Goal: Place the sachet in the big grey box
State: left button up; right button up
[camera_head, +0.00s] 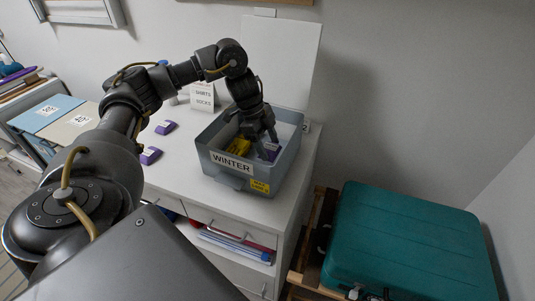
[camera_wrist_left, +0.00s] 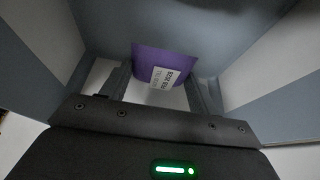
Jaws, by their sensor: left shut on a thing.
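The big grey box (camera_head: 232,174) stands open on the white cabinet top, with a "WINTER" label on its front. My left gripper (camera_head: 262,145) reaches down inside the box. It is shut on a purple sachet with a white printed label; the sachet (camera_head: 271,152) shows partly beside the fingers. In the left wrist view the sachet (camera_wrist_left: 165,66) sits between the fingertips, with the grey box walls around it. I cannot tell whether the sachet touches the box floor. A yellow item (camera_head: 239,146) lies in the box to the left of the gripper. My right gripper is not in view.
Two purple-and-white items lie on the white cabinet top (camera_head: 195,188), left of the box, one behind (camera_head: 166,127) and one in front (camera_head: 150,155). A small sign (camera_head: 202,96) stands behind. A teal case (camera_head: 410,240) is at right. The box's raised lid (camera_head: 279,60) is against the wall.

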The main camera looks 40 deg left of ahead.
aim_at(265, 146)
pick_arm(q)
notch_tip(265, 146, down, 4)
jog(key=shift+s+r+b, duration=0.1)
jog(key=shift+b, duration=0.4)
jog(key=shift+f, duration=0.2)
jog(key=shift+r, duration=0.1)
jog(key=o, duration=1)
jog(key=shift+c, duration=0.2)
